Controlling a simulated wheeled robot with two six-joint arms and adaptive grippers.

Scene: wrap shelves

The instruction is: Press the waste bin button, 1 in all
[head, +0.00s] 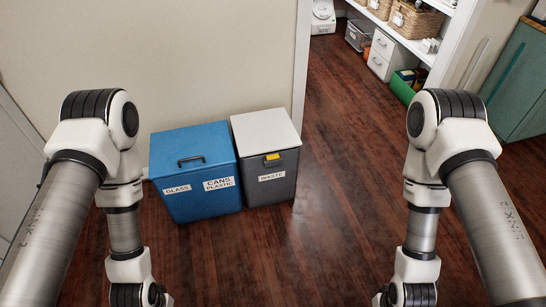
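The waste bin (270,187) is dark grey with a white lid (264,129) and a "WASTE" label on its front. A small yellow button (272,157) sits at the top of its front, just under the lid's edge. The lid looks shut. Both my arms hang at the left and right sides of the head view and point down. Both grippers are out of sight below the bottom edge. Neither arm touches the bin.
A blue recycling bin (195,202) labelled for glass, cans and plastic stands left of the waste bin, against the wall (200,60). The wooden floor (320,240) in front and right is clear. Shelves with baskets (414,20) and a green cabinet (518,85) stand at the back right.

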